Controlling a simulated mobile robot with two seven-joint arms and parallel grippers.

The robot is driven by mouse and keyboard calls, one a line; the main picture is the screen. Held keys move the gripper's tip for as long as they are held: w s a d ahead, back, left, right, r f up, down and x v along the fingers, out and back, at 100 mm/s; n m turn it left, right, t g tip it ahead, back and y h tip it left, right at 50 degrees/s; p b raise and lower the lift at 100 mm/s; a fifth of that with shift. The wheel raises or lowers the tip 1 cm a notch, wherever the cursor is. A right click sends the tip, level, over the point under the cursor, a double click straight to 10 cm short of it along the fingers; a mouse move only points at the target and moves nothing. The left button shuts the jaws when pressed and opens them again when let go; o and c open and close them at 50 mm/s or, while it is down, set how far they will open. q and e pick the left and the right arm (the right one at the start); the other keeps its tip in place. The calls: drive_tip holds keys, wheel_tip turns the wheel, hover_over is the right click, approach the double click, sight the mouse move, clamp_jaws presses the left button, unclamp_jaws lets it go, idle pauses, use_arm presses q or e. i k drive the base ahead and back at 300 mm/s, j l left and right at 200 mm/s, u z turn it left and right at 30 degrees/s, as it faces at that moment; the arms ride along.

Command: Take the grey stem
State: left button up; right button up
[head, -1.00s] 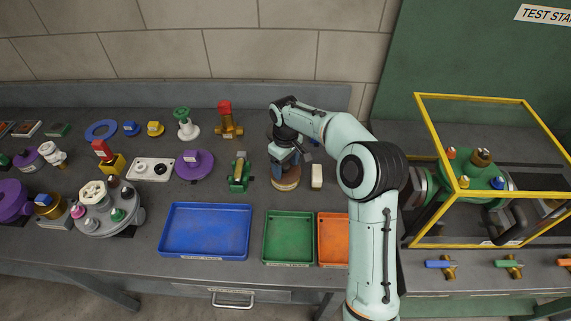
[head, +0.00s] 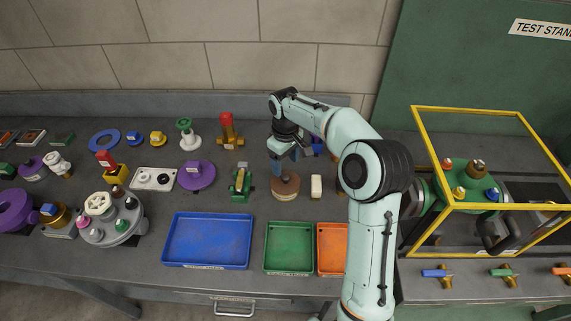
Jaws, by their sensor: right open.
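I cannot pick out a grey stem for certain; a small dark-topped piece (head: 131,203) stands on the grey round carousel (head: 100,235) at the left. My left gripper is not in view.
A blue tray (head: 207,265), a green tray (head: 289,272) and an orange tray (head: 332,272) line the front edge. A green valve (head: 241,185) and a cream block (head: 316,187) flank the wooden stand. A yellow-framed cage (head: 475,204) stands at the right.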

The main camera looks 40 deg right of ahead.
sight(243, 167)
drive_tip(key=k, duration=1.5)
